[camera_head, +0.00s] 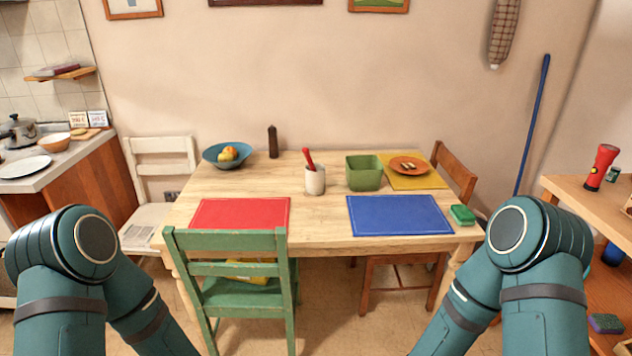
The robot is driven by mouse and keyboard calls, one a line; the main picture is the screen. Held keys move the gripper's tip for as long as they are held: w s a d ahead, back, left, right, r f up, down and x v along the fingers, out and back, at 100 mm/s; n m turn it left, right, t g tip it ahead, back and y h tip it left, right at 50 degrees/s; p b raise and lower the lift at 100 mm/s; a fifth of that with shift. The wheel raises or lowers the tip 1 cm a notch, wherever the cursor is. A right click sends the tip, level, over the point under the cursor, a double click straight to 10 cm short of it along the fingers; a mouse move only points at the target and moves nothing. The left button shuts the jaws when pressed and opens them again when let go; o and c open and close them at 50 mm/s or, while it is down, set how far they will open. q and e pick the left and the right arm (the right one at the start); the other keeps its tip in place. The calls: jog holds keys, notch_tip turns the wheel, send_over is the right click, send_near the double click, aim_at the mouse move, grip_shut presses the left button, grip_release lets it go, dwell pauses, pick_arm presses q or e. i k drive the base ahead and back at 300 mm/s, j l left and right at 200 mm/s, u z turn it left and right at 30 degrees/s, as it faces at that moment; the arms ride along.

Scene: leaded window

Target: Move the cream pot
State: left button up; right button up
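The cream pot (315,182) stands upright on the wooden table (325,216), near its middle. It is a small round pot with a red-handled utensil (309,160) sticking up out of it. It stands between the red mat and the green square container. My two teal arms come in at the lower left and lower right, in front of the table. Both arms bend down out of the picture, so neither gripper shows. Nothing touches the pot except the table under it and the utensil in it.
A red mat (241,213), a blue mat (398,215) and a green container (364,173) lie around the pot. A blue fruit bowl (228,155) and dark pepper mill (273,142) stand behind left. A green chair (236,262) blocks the front left. Bare wood separates the mats.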

aim_at(315, 182)
jog(key=l+u, duration=0.15)
jog(key=u, duration=0.25)
jog(key=i+l+u, duration=0.1)
jog(key=u, duration=0.3)
jog(key=l+u, duration=0.25)
jog(key=u, duration=0.15)
jog(key=l+u, duration=0.4)
jog(key=l, duration=0.55)
